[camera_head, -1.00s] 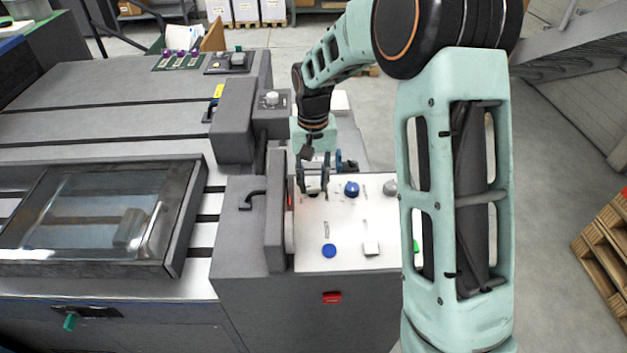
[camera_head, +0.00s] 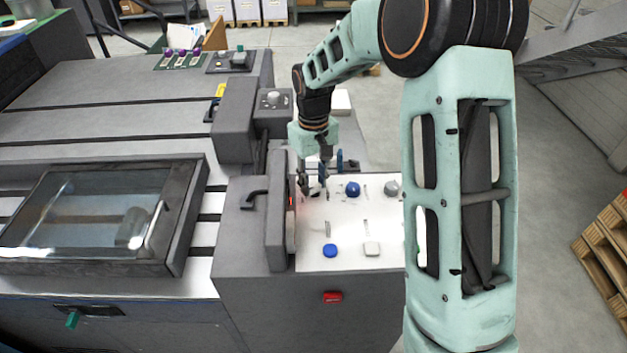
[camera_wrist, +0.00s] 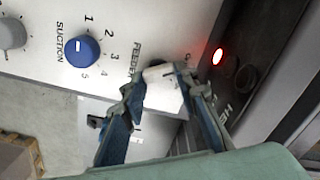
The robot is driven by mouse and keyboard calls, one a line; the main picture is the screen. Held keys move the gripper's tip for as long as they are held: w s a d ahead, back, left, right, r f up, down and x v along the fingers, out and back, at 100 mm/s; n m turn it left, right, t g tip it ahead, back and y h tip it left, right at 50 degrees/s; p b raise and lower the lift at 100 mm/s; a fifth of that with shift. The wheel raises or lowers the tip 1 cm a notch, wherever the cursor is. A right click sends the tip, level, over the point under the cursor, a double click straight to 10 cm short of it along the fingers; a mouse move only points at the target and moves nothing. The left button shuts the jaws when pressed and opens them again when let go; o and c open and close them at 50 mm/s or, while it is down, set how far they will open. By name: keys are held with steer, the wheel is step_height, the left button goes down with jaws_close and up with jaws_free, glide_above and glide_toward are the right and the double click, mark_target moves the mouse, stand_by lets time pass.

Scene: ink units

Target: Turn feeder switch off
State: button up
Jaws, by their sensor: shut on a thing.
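The feeder switch (camera_wrist: 157,72) is a pale knob beside the printed word FEEDER on the white control panel (camera_wrist: 110,18). In the wrist view it sits between the two blue-and-grey fingers of my gripper (camera_wrist: 162,84), which are closed around its sides. In the head view my gripper (camera_head: 315,188) is at the upper left of the white panel (camera_head: 345,225). The switch is mostly hidden there by the fingers. Part of the lettering around the switch is covered, so its pointer position cannot be read.
A blue suction knob (camera_wrist: 82,50) is next to the feeder switch, with a grey knob (camera_head: 391,188) beyond it. A blue button (camera_head: 330,250) and a white button (camera_head: 372,248) are nearer the panel's front. A red light (camera_wrist: 217,56) glows beside the dark guard (camera_head: 278,210).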

mark_target(314, 185)
steer(key=o, duration=1.1)
steer(key=shift+o, duration=0.2)
step_height(314, 185, up, 12)
